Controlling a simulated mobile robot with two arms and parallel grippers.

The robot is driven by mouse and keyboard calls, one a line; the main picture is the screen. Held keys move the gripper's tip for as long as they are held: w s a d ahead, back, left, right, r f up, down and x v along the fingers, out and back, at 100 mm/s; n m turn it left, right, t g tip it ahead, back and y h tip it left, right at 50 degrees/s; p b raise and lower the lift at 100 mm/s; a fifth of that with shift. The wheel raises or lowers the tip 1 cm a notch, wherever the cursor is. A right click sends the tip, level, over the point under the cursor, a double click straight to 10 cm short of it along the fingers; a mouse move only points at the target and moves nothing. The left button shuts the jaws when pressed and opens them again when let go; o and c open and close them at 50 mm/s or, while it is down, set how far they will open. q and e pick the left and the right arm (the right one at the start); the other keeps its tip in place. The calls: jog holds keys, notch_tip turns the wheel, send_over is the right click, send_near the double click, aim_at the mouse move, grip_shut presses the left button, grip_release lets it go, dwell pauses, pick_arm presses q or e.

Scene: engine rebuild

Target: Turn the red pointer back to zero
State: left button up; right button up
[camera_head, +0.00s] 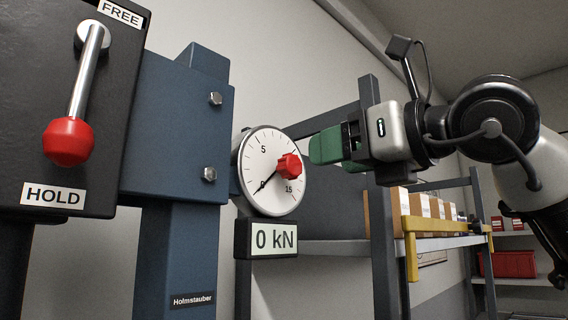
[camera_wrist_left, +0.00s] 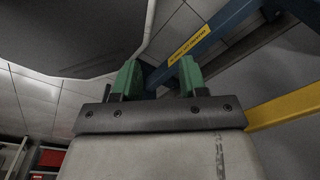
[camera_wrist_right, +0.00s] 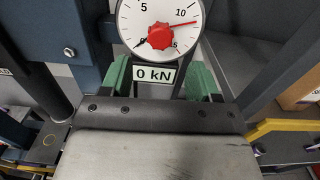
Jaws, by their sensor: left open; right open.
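The round white gauge (camera_head: 264,194) faces me, with a black needle pointing at 0. The red pointer's knob (camera_head: 289,166) stands out from the dial. In the right wrist view, the red pointer (camera_wrist_right: 161,35) has a thin red tip aimed right, between 10 and 15. My right gripper (camera_head: 328,147) is just right of the gauge, its green fingers apart from the knob. The right wrist view shows this gripper (camera_wrist_right: 160,78) open and empty, with the dial beyond its fingertips. My left gripper (camera_wrist_left: 159,76) is open and empty in its wrist view, away from the gauge.
A display (camera_head: 266,239) under the dial reads 0 kN. Left of the gauge are a blue press frame (camera_head: 178,130) and a black panel (camera_head: 40,120) with a red-knobbed lever (camera_head: 70,140). A shelf with boxes (camera_head: 420,205) and a yellow bar (camera_head: 448,223) stand at right.

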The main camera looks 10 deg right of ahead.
aim_at(296, 165)
jog(key=x, duration=0.1)
jog(key=p+x, duration=0.1)
jog(key=x, duration=0.1)
jog(key=p+x, duration=0.1)
jog(key=shift+w+a+r, duration=0.15)
jog(key=shift+w+r, duration=0.1)
jog(key=shift+w, duration=0.05)
jog(key=p+x, duration=0.1)
jog(key=x, duration=0.2)
jog(key=shift+w+a+f, duration=0.15)
jog(key=shift+w+a, duration=0.05)
jog(key=shift+w, duration=0.1)
pick_arm(q)
jog(key=r, duration=0.2)
jog(key=d+r, duration=0.1)
jog(key=shift+s+r, duration=0.15)
jog(key=shift+r, duration=0.2)
pick_arm(e)
jog(key=c, duration=0.9)
pick_arm(q)
jog(key=shift+s+a, duration=0.1)
jog(key=shift+s, duration=0.15)
